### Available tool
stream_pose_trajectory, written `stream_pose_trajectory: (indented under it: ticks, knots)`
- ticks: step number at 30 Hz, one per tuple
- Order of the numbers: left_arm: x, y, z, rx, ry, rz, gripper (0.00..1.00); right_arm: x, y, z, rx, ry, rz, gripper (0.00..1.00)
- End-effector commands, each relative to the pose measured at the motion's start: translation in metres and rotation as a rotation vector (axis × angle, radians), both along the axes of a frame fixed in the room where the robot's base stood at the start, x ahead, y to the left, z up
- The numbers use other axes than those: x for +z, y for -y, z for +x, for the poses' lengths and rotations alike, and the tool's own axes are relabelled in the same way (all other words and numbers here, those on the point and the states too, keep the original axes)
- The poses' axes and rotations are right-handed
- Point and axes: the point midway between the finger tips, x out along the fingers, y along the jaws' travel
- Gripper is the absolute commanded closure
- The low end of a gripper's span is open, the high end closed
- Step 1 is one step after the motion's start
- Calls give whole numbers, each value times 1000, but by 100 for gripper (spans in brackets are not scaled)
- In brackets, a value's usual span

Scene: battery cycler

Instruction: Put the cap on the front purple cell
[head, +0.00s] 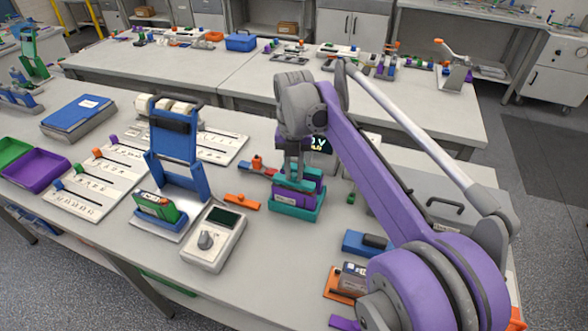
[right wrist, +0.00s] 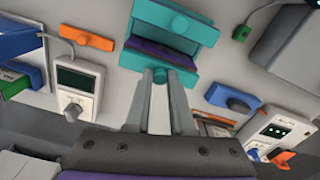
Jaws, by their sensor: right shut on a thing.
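A teal tray (head: 308,218) stands on the bench and holds purple cells. The front purple cell (head: 287,199) shows its label side, and another purple cell (head: 316,174) shows behind it. My right gripper (head: 293,174) points down over the front of the tray, shut on the knob of a teal cap (head: 295,184). In the right wrist view the cap (right wrist: 160,62) is between the fingertips, with purple (right wrist: 165,50) right beside it. I cannot tell whether the cap touches the front cell. My left gripper is not in view.
An orange piece (head: 241,202) and a grey meter (head: 214,238) lie left of the tray. A blue fixture (head: 172,146) stands further left. A blue block (head: 366,243) and a brown-topped box (head: 350,279) are at the front right. The bench just before the tray is clear.

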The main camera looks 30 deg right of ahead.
Motion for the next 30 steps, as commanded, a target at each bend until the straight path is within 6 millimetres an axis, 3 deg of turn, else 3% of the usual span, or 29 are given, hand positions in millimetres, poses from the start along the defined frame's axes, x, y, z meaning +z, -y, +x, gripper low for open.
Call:
stream_pose_trajectory:
  ticks: [30]
  knots:
    - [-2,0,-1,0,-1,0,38,-8,0,0,0,0,0,100]
